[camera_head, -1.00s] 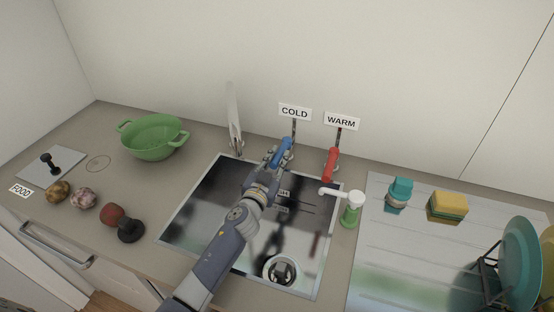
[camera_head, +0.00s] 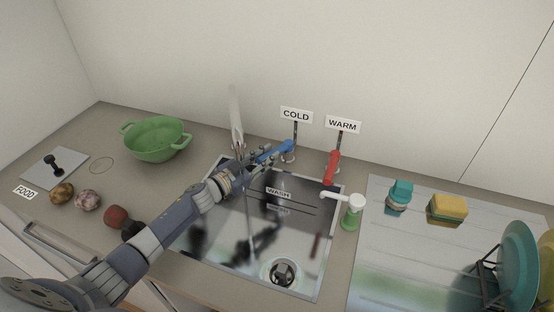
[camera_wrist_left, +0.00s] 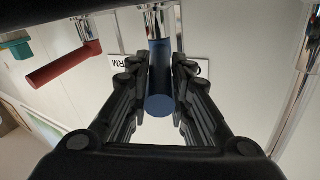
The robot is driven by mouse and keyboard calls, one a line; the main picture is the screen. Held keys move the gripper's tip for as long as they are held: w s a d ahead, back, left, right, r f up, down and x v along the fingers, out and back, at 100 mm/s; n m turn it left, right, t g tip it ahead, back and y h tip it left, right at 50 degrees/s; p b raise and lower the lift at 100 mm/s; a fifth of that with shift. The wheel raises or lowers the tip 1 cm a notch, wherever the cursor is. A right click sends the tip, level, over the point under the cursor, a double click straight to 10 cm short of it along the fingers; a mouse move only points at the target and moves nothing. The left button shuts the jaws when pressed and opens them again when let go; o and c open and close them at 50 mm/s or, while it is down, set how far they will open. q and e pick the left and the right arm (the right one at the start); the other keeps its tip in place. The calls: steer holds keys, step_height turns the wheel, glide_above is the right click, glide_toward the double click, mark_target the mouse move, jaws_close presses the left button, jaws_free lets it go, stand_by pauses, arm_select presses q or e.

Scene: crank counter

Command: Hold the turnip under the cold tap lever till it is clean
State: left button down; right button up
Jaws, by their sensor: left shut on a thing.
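The blue cold tap lever (camera_head: 274,151) stands behind the sink, below the COLD sign (camera_head: 296,115). My left gripper (camera_head: 262,160) is shut on it; the wrist view shows the blue handle (camera_wrist_left: 159,104) between the black fingers (camera_wrist_left: 155,85). A mottled pink-white vegetable (camera_head: 88,200), perhaps the turnip, lies on the counter at the left, beside a brown one (camera_head: 62,194). A dark red one (camera_head: 116,215) lies nearer the sink. No water stream is visible. My right gripper is not in view.
The sink (camera_head: 250,240) is empty, with a drain (camera_head: 283,272). A tall metal spout (camera_head: 236,120) stands behind it. The red warm lever (camera_head: 331,168) and green soap bottle (camera_head: 352,212) are right of it. A green colander (camera_head: 157,138) stands at left; a sponge (camera_head: 447,208) lies right.

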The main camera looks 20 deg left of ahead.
arm_select(q)
steer(key=shift+w+a+r+m+h, duration=0.1)
steer(key=shift+w+a+m+h, duration=0.15)
steer(key=shift+m+h, duration=0.2)
steer(key=c, duration=1.4)
jaws_free()
steer(key=shift+c, duration=0.2)
steer(key=shift+s, duration=0.1)
steer(key=v, duration=1.2)
steer(key=shift+r, duration=0.2)
steer(key=shift+a, duration=0.1)
